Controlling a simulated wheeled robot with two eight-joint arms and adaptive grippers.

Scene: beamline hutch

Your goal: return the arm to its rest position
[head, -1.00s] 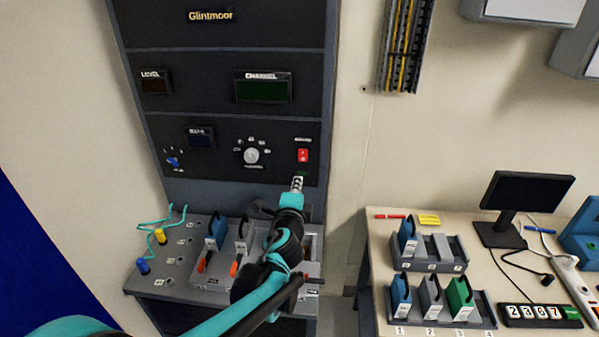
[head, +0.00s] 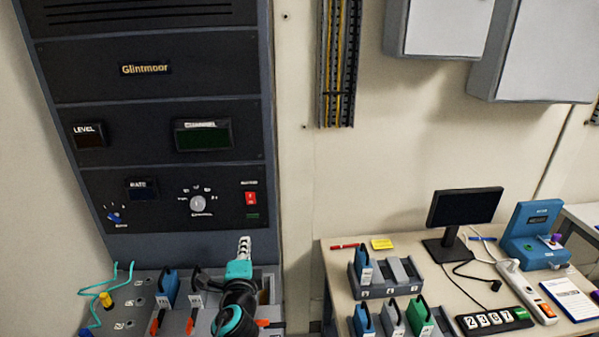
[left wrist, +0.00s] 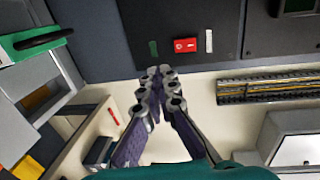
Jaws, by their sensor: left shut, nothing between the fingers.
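My left gripper (head: 244,246) is shut and empty in the head view, in front of the lower part of the black rack (head: 165,140). It is below the red rocker switch (head: 251,198) and apart from it. In the left wrist view the gripper's fingers (left wrist: 158,88) are together with nothing between them. The red switch (left wrist: 185,45) shows beyond the fingertips there. My left forearm (head: 232,310) comes up from the bottom edge over the bench in front of the rack. My right gripper is not in view.
Blue and white modules with orange levers (head: 190,322) stand on the rack's shelf beside my arm. The table (head: 480,290) at right holds module trays (head: 380,290), a monitor (head: 465,208) and a number display (head: 495,320). Grey wall cabinets (head: 440,28) hang above.

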